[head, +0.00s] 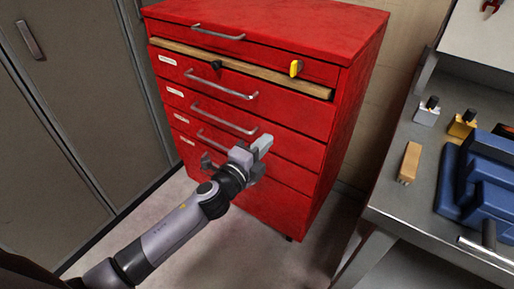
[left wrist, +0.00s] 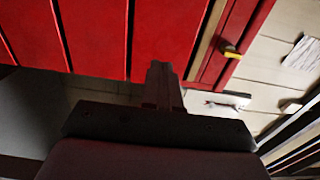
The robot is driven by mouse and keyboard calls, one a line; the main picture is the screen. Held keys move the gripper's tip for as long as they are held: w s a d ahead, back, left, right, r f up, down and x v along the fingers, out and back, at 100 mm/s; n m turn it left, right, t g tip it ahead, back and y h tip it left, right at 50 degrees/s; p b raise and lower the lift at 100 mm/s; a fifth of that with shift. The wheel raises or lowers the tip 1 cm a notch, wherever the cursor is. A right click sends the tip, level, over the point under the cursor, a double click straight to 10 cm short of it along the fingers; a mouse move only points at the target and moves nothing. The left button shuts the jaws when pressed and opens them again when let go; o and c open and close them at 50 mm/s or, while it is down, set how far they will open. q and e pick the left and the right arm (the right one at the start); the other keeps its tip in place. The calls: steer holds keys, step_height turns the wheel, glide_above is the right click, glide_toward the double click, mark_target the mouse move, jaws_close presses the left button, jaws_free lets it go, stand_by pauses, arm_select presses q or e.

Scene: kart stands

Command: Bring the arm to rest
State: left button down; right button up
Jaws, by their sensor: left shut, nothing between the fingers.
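My left gripper (head: 262,146) is shut and empty. In the head view its arm comes in from the lower left, and the gripper shows in front of the lower drawers of the red cabinet (head: 355,85). The left wrist view also shows the shut fingers (left wrist: 162,80) pointing up the picture, with the red cabinet (left wrist: 95,35) beyond them. I cannot tell the exact gap between the fingertips and the drawer fronts. My right gripper is not in view.
A wooden strip (head: 240,67) runs across the cabinet below the top drawer, with a yellow item (head: 296,68) at its right. A grey workbench (head: 385,205) stands at right with a blue vise (head: 480,185). Grey lockers (head: 75,75) stand at left. Floor shows between cabinet and bench.

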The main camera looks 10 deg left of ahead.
arm_select(q)
steer(key=shift+v, duration=1.35)
steer(key=s+a+f+n+g+y+p, duration=0.1)
steer(key=s+a+f+n+g+p, duration=0.1)
steer(key=s+n, duration=0.4)
steer(key=s+a+f+n+g+y+p, duration=0.2)
steer(key=s+a+f+n, duration=0.3)
steer(key=s, duration=0.5)
steer(key=s+a+f+n+g+y+p, duration=0.1)
steer(key=s+a+f+n, duration=0.3)
steer(key=s+n, duration=0.4)
steer(key=shift+s+f+n+g+y+p, duration=0.2)
steer(key=shift+f+n+g+y+p, duration=0.2)
steer(key=shift+f+n+g+p, duration=0.2)
